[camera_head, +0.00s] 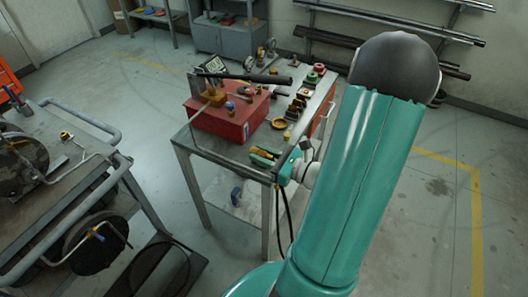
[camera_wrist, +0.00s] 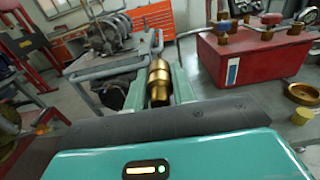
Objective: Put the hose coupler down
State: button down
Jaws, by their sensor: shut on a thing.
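The hose coupler is a brass, stepped cylinder (camera_wrist: 159,84) in the middle of the wrist view. It stands between the two green fingers of my gripper (camera_wrist: 158,92), which is shut on it. In the head view my gripper (camera_head: 262,156) is over the near right corner of the workbench (camera_head: 188,141). The coupler is too small and covered there to make out clearly. I cannot tell whether its lower end touches the bench top, as my gripper body hides it.
A red box (camera_head: 228,121) with fittings on top stands on the bench. A brass ring (camera_head: 278,124) and a small yellow part (camera_head: 287,134) lie close to my gripper. Several valve parts line the right side. A cart (camera_head: 60,170) with hose reels stands left across a gap.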

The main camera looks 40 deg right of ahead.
jog(key=shift+s+d+r, duration=0.3)
jog(key=shift+s+r, duration=0.1)
jog(key=shift+s, duration=0.25)
jog(key=shift+d, duration=0.2)
jog(key=w+d+f, duration=0.2)
jog(key=w+f, duration=0.1)
jog(key=w+d+f, duration=0.5)
jog(key=w+f, duration=0.1)
jog(key=w, duration=0.1)
jog(key=shift+d, duration=0.4)
jog(key=shift+w+d+f, duration=0.25)
jog(key=shift+w+f, duration=0.05)
jog(key=shift+f, duration=1.6)
jog(key=shift+f, duration=0.3)
